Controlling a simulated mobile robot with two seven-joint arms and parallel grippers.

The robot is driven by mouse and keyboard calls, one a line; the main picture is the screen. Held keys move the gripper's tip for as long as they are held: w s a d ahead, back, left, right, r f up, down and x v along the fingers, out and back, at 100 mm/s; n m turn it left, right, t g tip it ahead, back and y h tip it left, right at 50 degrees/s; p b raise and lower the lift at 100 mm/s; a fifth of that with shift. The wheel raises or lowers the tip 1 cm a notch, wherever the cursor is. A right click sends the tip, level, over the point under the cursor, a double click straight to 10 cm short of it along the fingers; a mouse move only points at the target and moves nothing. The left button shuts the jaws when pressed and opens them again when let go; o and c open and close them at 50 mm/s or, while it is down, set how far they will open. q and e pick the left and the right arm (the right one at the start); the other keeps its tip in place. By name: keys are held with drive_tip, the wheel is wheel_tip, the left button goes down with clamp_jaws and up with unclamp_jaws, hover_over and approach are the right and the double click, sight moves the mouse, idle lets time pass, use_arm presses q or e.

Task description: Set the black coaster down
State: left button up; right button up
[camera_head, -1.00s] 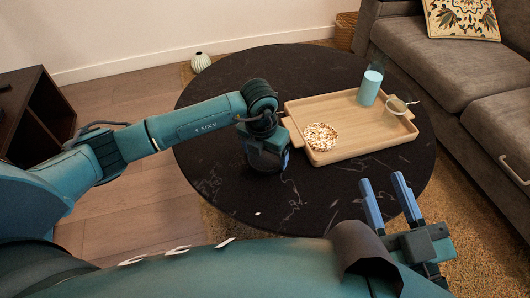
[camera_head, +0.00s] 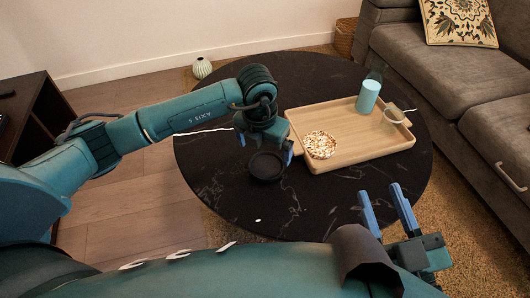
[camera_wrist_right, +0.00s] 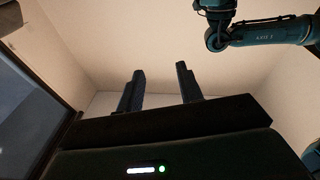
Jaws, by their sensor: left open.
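The black coaster (camera_head: 266,168) is a small round dark disc with a raised rim. It lies flat on the black marbled round table (camera_head: 225,195), left of the wooden tray. My left gripper (camera_head: 272,153) is just behind and above the coaster. My right gripper (camera_head: 383,210) is at the table's front right edge, open and empty. Its two spread fingers also show in the right wrist view (camera_wrist_right: 160,88).
A grey sofa (camera_head: 460,90) stands at the right. The table's front left is mostly clear.

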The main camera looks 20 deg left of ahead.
use_arm(q)
drive_tip(key=r, duration=0.3)
drive_tip(key=r+p, duration=0.1)
drive_tip(key=r, duration=0.1)
drive_tip(key=shift+s+a+r, duration=0.1)
drive_tip(key=shift+s+r, duration=0.2)
drive_tip(key=shift+s, duration=0.05)
